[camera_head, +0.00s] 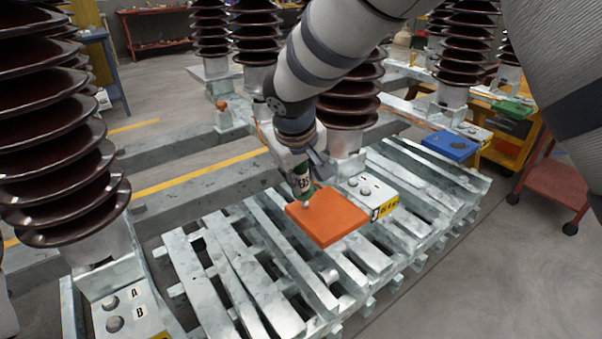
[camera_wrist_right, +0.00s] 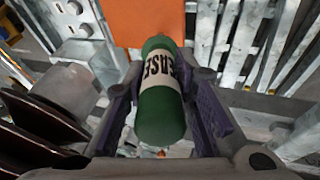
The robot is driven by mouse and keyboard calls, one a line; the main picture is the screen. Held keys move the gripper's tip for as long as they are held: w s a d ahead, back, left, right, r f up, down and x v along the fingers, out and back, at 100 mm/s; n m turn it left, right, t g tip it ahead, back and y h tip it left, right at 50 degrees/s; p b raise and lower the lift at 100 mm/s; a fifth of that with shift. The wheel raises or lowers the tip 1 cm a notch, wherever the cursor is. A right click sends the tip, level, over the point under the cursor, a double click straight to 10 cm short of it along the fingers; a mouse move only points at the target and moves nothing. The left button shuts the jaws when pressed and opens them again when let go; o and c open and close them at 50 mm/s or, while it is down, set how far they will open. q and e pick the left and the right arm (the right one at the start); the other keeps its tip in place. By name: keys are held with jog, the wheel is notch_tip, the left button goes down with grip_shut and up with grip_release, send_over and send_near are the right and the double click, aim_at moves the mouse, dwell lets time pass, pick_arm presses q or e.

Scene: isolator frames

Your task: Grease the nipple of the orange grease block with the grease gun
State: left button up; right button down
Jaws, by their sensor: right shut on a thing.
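The orange grease block (camera_head: 335,222) lies flat on the slatted metal frame, in the middle of the head view. It also fills the top of the right wrist view (camera_wrist_right: 148,18). My right gripper (camera_head: 300,172) is at the block's left corner, pointing down. It is shut on the green grease gun (camera_wrist_right: 160,115), whose white label shows in the right wrist view. The gun's front end (camera_head: 306,203) is at or just over the block's corner; I cannot tell whether it touches the nipple, which I cannot make out. My left gripper is not in view.
Tall brown ribbed insulators (camera_head: 60,140) stand at the left and behind. A blue block (camera_head: 450,146) and a green one (camera_head: 510,110) lie farther right. A red cart (camera_head: 553,183) stands at the right.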

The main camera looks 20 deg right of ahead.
jog(key=shift+f, duration=0.1)
jog(key=shift+v, duration=2.5)
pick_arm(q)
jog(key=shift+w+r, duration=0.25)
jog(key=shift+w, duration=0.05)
